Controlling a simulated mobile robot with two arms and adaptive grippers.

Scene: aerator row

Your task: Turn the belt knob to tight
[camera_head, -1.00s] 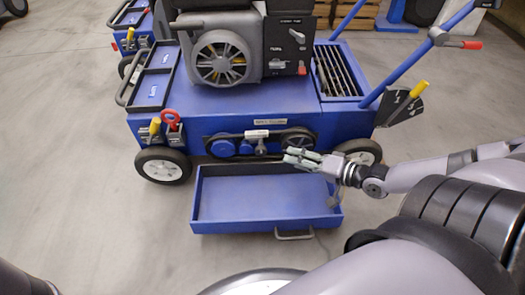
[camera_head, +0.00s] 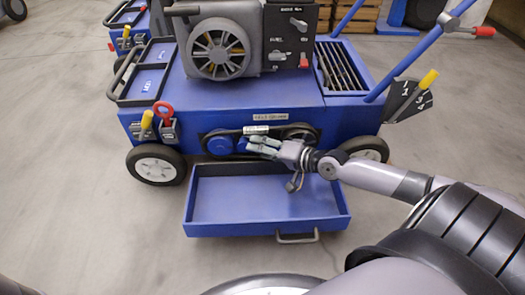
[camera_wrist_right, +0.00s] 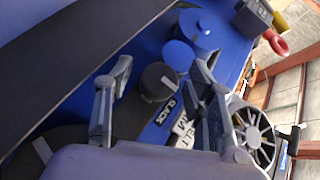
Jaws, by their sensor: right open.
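The belt knob (camera_wrist_right: 159,81) is a dark round knob with a pale pointer line, seen in the right wrist view beside the SLACK label (camera_wrist_right: 165,112). A white label with BELT lettering (camera_wrist_right: 184,131) is partly hidden by a finger. My right gripper (camera_wrist_right: 160,68) is open, one finger on each side of the knob in that view; I cannot tell whether they touch it. In the head view my right gripper (camera_head: 247,144) is at the belt panel on the blue machine (camera_head: 245,105) and hides the knob. My left gripper is not in view.
Blue discs (camera_head: 219,143) sit left of the gripper, and a dark pulley (camera_head: 300,135) to its right. A blue open tray (camera_head: 212,230) juts out below the panel. Red and yellow handles (camera_head: 163,112) stand at the left. Floor (camera_head: 80,230) is clear in front at left.

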